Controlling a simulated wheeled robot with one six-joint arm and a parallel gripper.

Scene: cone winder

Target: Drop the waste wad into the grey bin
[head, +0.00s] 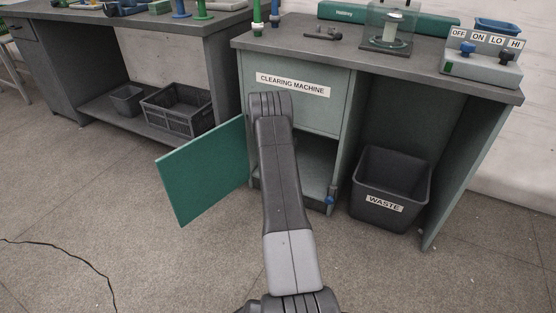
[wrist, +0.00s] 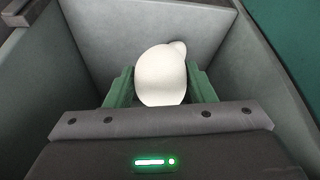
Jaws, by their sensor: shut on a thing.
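In the wrist view a pale, rounded waste wad (wrist: 161,76) sits between the two green fingers of my gripper (wrist: 160,88), which is shut on it. Grey-green compartment walls surround the wad and the fingers. In the head view my arm reaches to the clearing machine cabinet, and the gripper and wad are hidden there. The grey bin (head: 390,190), labelled WASTE, stands on the floor under the right side of the bench. Its top is open.
A green door (head: 203,171) stands open left of my arm. The cabinet (head: 295,95) is labelled CLEARING MACHINE. The bench top carries a control box (head: 482,60) and a clear-sided device (head: 389,28). Dark crates (head: 178,110) sit under the left bench. Floor before the bin is clear.

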